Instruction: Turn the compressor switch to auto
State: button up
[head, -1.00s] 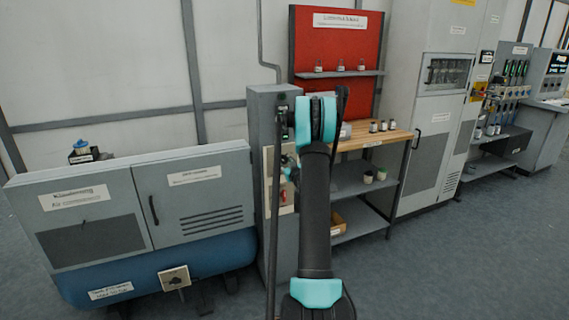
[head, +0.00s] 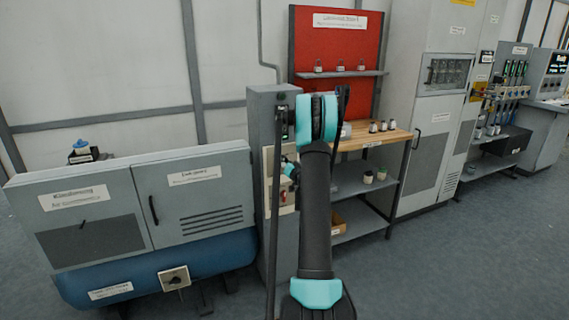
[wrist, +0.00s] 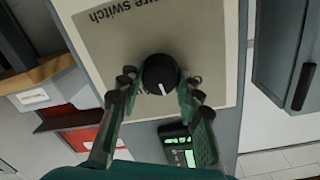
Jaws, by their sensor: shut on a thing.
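A round black knob (wrist: 158,68) with a white pointer line sits on a beige plate (wrist: 105,45) in the wrist view. The plate's upside-down lettering ends in "ure switch"; the rest is cut off. The pointer line faces the picture's bottom, leaning slightly right. I see no "auto" mark. My gripper (wrist: 159,84) is shut on the knob, one finger at each side. In the head view my arm hides most of my gripper (head: 288,168) and the knob, in front of a narrow grey cabinet (head: 262,120).
A grey cabinet over a blue tank (head: 205,255) stands left, with a small switch plate (head: 174,278) low on it. A wooden-topped bench (head: 385,139) with several jars and a red board (head: 340,45) stand right. A green-lit display (wrist: 180,152) lies near my fingers. The floor at right is clear.

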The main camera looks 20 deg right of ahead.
jog(key=shift+d+m+y, duration=0.15)
jog(key=shift+m+y, duration=0.35)
jog(key=shift+m, duration=4.4)
jog(key=o, duration=1.2)
jog(key=shift+c, duration=0.2)
jog(key=shift+s, duration=0.1)
jog(key=s, duration=1.2)
jog(key=shift+d+r, duration=0.2)
jog(key=shift+r, duration=0.1)
jog(key=shift+w, duration=0.1)
